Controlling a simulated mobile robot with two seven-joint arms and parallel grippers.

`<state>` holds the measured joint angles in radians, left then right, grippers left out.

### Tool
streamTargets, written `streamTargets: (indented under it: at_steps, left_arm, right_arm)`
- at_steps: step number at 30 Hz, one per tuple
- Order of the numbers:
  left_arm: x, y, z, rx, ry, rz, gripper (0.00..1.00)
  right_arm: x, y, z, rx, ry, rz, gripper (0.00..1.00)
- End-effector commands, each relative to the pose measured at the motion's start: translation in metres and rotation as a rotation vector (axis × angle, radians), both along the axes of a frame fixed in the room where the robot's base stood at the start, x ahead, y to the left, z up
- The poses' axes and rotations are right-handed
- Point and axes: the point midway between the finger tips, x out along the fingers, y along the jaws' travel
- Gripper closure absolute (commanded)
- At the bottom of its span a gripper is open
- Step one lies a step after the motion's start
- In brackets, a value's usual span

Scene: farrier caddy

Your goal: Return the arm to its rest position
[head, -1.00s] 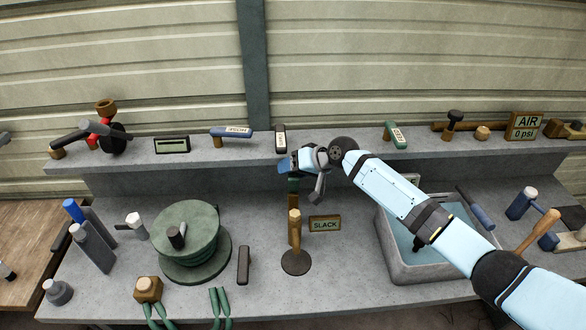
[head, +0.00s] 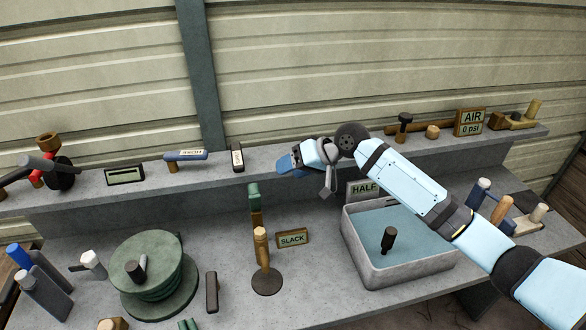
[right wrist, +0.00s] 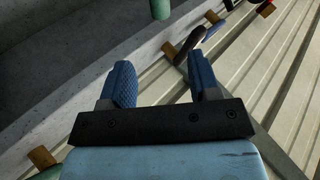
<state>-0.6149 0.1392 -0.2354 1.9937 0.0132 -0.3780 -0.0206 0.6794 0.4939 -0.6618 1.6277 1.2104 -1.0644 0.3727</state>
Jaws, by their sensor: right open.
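My right arm comes in from the lower right in the head view. Its gripper (head: 288,163) is above the bench, near the front of the raised shelf. In the right wrist view the two blue fingers of this gripper (right wrist: 158,88) stand wide apart with nothing between them. My left gripper does not show in either view.
Below the gripper stand a wooden post (head: 262,248) with a green top and a SLACK sign (head: 292,238). A grey basin (head: 385,275) is under my right arm. A green reel (head: 150,270) stands to the left. Several tools line the shelf (head: 215,178).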

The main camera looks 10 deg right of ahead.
Motion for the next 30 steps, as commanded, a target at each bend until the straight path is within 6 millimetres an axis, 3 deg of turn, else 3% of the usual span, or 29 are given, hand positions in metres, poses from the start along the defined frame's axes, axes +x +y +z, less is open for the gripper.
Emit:
streamTargets:
  at_steps: [12,15,20,24,30]
  left_arm:
    - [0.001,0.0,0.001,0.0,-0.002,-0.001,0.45]
    - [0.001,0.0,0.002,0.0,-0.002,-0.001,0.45]
    - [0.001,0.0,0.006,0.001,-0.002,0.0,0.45]
    - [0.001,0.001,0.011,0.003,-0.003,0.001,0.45]
    - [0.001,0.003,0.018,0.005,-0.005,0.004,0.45]
  right_arm:
    - [0.0,0.0,0.0,0.0,0.0,0.0,0.44]
    - [-0.005,0.002,-0.009,0.0,-0.008,-0.004,0.44]
    - [-0.031,0.012,-0.055,0.001,-0.059,-0.03,0.44]
    - [-0.069,0.018,-0.107,-0.016,-0.141,-0.081,0.44]
    - [-0.135,0.013,-0.166,-0.077,-0.259,-0.167,0.44]
